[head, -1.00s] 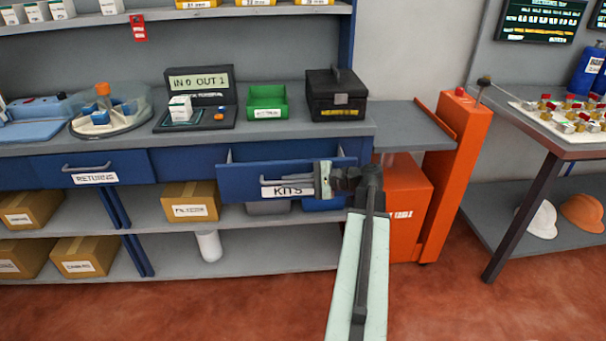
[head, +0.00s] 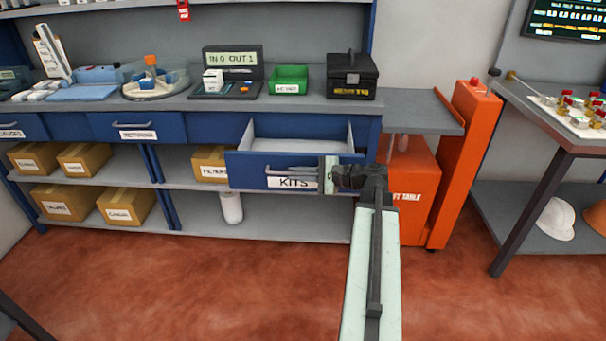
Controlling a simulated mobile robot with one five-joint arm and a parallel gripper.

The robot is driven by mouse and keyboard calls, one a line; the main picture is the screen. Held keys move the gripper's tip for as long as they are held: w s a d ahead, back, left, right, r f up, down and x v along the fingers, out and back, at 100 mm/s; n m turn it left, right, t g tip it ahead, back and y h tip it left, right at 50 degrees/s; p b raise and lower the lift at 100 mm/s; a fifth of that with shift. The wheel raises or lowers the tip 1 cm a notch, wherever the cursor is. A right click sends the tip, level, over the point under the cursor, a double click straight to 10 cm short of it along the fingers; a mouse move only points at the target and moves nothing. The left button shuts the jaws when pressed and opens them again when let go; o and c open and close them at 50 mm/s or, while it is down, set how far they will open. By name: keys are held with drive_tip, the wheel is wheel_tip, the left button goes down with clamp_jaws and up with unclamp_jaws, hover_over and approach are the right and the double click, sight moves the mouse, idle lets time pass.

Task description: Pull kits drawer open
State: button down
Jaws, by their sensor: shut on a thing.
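The blue kits drawer (head: 250,171) is pulled out from under the grey counter, and its pale, empty-looking inside shows. A white KITS label (head: 292,183) is on its front, below the bar handle (head: 290,171). My gripper (head: 327,174) is at the right part of the drawer front and is shut on the handle. My gripper and wrist hide the handle's right end, so the exact finger contact does not show.
The returns drawer (head: 136,127) to the left is closed. A green bin (head: 289,80) and a black toolbox (head: 351,77) stand on the counter above. An orange lift table (head: 462,160) stands close on the right. The red floor in front is clear.

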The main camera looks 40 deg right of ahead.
drive_tip(key=shift+a, duration=0.2)
drive_tip(key=c, duration=1.8)
unclamp_jaws()
drive_tip(key=shift+o, duration=0.2)
drive_tip(key=shift+d, duration=0.1)
drive_tip(key=p+v, duration=0.1)
drive_tip(key=v, duration=0.6)
drive_tip(key=shift+s+d+p, duration=0.25)
drive_tip(key=shift+s+p, duration=0.05)
drive_tip(key=shift+p, duration=0.05)
drive_tip(key=shift+r, duration=0.1)
